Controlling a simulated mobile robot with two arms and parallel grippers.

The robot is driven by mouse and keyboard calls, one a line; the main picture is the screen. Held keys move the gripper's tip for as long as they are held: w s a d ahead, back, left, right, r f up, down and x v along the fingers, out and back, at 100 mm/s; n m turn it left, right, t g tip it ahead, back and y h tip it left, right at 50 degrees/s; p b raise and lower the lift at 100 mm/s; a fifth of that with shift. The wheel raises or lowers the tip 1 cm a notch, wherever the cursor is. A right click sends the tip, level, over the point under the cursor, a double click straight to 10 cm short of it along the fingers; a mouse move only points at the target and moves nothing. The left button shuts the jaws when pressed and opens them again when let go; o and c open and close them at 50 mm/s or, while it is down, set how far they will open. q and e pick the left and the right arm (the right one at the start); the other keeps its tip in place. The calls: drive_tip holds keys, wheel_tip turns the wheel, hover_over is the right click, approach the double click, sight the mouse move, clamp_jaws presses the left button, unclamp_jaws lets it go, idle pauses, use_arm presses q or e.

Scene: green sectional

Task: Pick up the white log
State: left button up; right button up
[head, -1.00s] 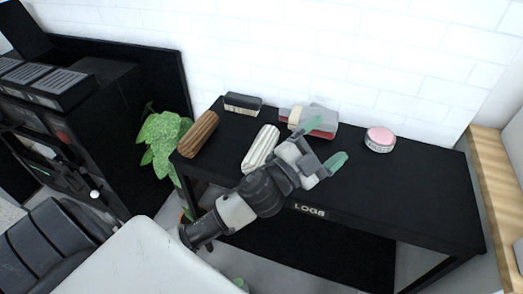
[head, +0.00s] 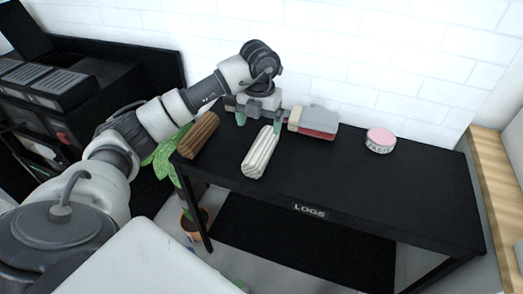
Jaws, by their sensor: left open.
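The white log (head: 260,153) is a ridged, pale bar lying on the black table (head: 372,190), left of its middle, above the LOGS label. My left gripper (head: 259,119) points down over the far end of the log. Its green fingertips are apart, one on each side of the log's far end. I cannot tell how high above the table the fingertips are. My right gripper is not in the view.
A brown log (head: 198,135) lies left of the white log. A red and grey object with a beige end (head: 314,122) is close behind it to the right. A pink round tin (head: 380,140) stands further right. A plant (head: 165,158) is left of the table.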

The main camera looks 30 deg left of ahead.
sight(261, 145)
use_arm(q)
wheel_tip(261, 145, down, 10)
drive_tip(key=shift+d+b, duration=0.15)
drive_tip(key=shift+b, duration=0.35)
drive_tip(key=shift+f, duration=0.15)
drive_tip(key=c, duration=1.2)
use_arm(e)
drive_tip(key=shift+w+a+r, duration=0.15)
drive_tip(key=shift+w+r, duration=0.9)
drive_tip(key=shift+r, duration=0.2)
